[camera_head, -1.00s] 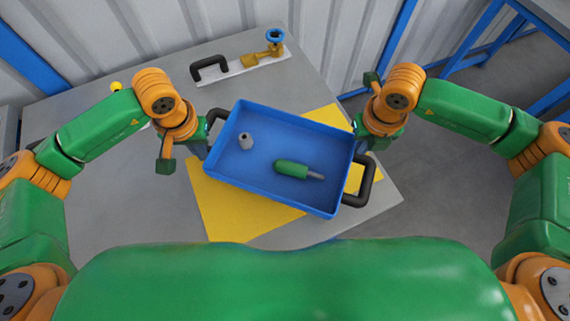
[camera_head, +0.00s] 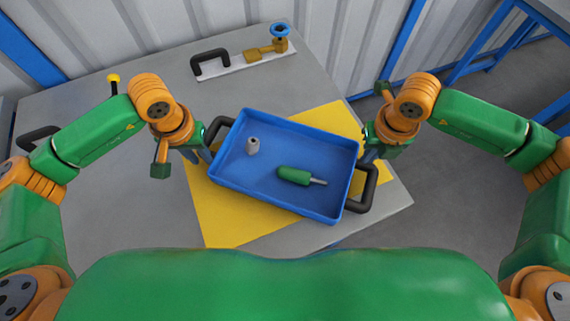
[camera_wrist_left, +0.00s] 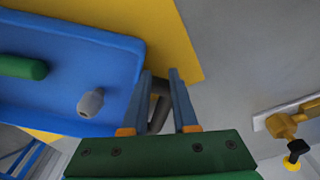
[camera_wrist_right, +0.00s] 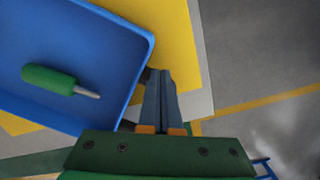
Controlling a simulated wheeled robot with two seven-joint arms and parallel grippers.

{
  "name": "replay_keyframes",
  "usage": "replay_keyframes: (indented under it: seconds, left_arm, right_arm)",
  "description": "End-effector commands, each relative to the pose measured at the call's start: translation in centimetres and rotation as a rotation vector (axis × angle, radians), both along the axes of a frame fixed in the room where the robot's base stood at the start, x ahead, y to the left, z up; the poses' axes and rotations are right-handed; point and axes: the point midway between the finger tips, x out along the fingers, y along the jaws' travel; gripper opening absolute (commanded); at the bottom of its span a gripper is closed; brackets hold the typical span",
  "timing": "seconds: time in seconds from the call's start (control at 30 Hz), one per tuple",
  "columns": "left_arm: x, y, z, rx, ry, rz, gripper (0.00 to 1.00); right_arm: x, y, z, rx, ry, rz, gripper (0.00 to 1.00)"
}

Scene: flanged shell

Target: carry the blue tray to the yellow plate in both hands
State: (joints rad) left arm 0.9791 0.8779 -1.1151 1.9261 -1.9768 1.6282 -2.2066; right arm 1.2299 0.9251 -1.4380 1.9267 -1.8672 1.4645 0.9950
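A yellow-topped knob (camera_head: 113,78) is at the left. Corrugated walls stand behind the table.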

Motion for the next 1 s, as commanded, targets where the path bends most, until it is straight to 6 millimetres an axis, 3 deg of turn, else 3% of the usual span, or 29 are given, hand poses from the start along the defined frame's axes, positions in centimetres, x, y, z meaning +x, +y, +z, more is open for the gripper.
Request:
replay_keyframes:
  seconds: [0.07,0.13,0.17,0.47,0.57,0.8,1.0]
  left_arm:
    - [0.0,0.0,0.0,0.001,0.001,0.001,0.28]
    - [0.0,0.1,0.0,0.003,0.001,0.001,0.28]
    - [0.0,0.1,0.0,0.003,0.001,0.002,0.28]
    - [0.0,0.2,0.2,0.005,0.000,0.004,0.28]
    - [0.0,0.1,1.9,0.004,-0.004,0.004,0.28]
    - [-0.5,0.1,8.6,0.004,-0.005,0.002,0.28]
    - [-0.8,0.1,11.6,0.005,0.000,0.002,0.28]
  right_arm:
    - [0.0,-0.1,0.0,-0.002,0.000,-0.001,0.05]
    - [0.0,-0.1,0.0,-0.003,0.000,-0.003,0.24]
    - [0.0,-0.1,0.0,-0.003,0.001,-0.003,0.28]
    - [0.0,-0.2,-0.1,-0.006,0.001,-0.005,0.28]
    - [0.0,-0.2,-0.1,-0.006,0.001,-0.005,0.28]
    - [0.0,-0.2,-0.1,-0.007,0.001,-0.006,0.28]
    - [0.0,-0.2,0.0,-0.007,0.001,-0.006,0.28]
